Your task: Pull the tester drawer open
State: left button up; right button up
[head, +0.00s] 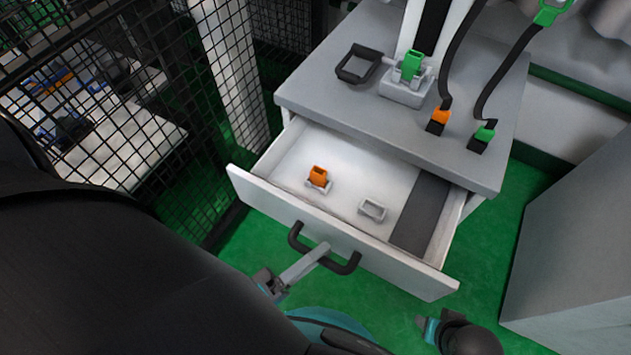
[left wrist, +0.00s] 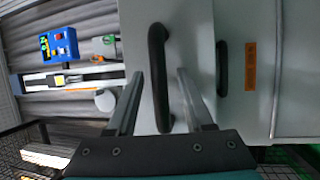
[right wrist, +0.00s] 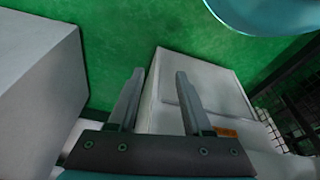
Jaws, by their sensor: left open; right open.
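The tester drawer (head: 345,235) is pulled out from under the grey worktop, with its inside showing in the head view. Its black handle (head: 349,264) is on the white front; the handle (left wrist: 157,100) also shows in the left wrist view. My left gripper (head: 322,250) is at the handle and open. In the left wrist view the handle bar lies between its two fingers, with a gap on the right side. My right gripper (right wrist: 160,72) is open and empty, away from the drawer handle; its fingers point toward a white cabinet.
The drawer holds an orange piece (head: 318,176) in a small holder, an empty grey holder (head: 372,209) and a dark strip (head: 420,215). On the worktop (head: 330,102) are a green piece (head: 411,64) and cabled plugs. A mesh fence (head: 170,110) stands left, a grey block (head: 580,240) right.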

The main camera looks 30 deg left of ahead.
pick_arm(q)
jog(key=shift+s, duration=0.1)
jog(key=v, duration=1.5)
jog(key=shift+b, duration=0.45)
pick_arm(e)
jog(key=shift+w+a+r, duration=0.1)
jog(key=shift+w+r, duration=0.15)
jog(key=shift+r, duration=0.25)
jog(key=shift+w+r, duration=0.2)
jog(key=shift+r, duration=0.25)
jog(key=shift+f, duration=0.1)
